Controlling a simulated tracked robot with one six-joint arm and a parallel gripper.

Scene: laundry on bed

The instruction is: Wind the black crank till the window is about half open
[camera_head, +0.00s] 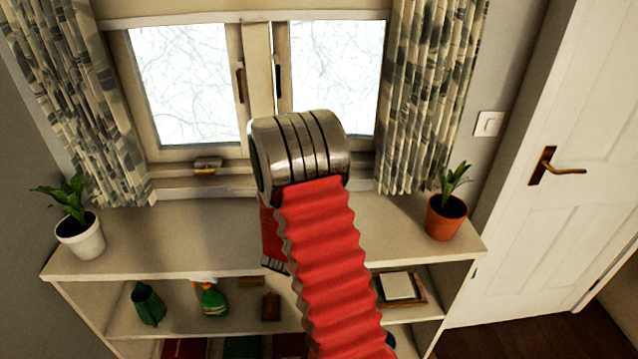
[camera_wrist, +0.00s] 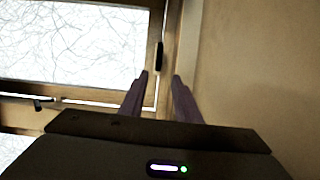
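The window's right pane (camera_head: 335,55) and left pane (camera_head: 180,80) stand side by side in the head view. Thin bright lines edge the frame around the large pane (camera_wrist: 75,45) in the wrist view. No contact shows. In the head view my wrist hides the fingers.
A black handle (camera_head: 277,80) and a brown handle (camera_head: 240,82) are on the frames. A yellowish fitting (camera_head: 207,165) is at the left sill. Curtains (camera_head: 432,90) flank the window. A white pot (camera_head: 80,236) and an orange pot (camera_head: 446,217) stand on the shelf top.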

